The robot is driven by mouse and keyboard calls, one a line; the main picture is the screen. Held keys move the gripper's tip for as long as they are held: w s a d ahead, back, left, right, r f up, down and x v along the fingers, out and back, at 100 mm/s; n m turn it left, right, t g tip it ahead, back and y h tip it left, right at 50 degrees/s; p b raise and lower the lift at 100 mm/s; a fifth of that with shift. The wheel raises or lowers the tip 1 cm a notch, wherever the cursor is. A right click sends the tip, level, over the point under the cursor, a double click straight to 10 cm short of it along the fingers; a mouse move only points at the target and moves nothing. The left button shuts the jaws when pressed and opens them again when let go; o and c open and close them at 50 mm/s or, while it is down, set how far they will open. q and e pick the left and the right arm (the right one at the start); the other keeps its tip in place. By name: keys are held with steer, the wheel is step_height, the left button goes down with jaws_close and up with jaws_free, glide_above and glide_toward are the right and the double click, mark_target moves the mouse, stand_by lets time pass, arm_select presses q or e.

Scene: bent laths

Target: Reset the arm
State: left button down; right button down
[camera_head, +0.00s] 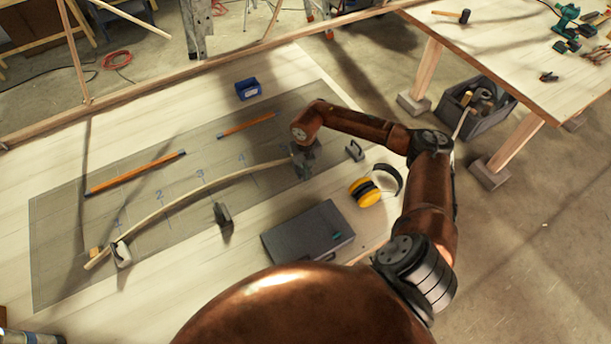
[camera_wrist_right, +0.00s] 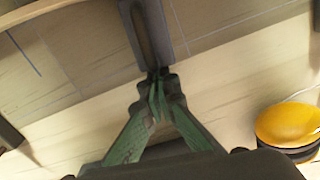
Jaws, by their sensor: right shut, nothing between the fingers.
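A thin bent wooden lath (camera_head: 190,192) curves across the grey marked mat (camera_head: 60,265). Its left end lies at a light clamp (camera_head: 122,255) and a small wood block (camera_head: 96,252). Its right end reaches the place of my right gripper (camera_head: 304,163), which hides that end. In the wrist view the right gripper's green fingers (camera_wrist_right: 157,88) are together and empty. Their tips are close to a grey block-like piece (camera_wrist_right: 147,35) with a slot; I cannot tell whether they touch it. My left gripper is in neither view.
A dark case (camera_head: 308,236), yellow earmuffs (camera_head: 364,192) and two dark clamps (camera_head: 223,216) (camera_head: 355,151) stand around the mat's front and right. Orange bars (camera_head: 135,173) (camera_head: 247,125) and a blue bin (camera_head: 248,89) lie behind the lath. A second table (camera_head: 500,50) holds tools.

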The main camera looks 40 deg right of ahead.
step_height(320, 180, up, 8)
steer(key=p, duration=0.4)
steer(key=shift+r, duration=0.2)
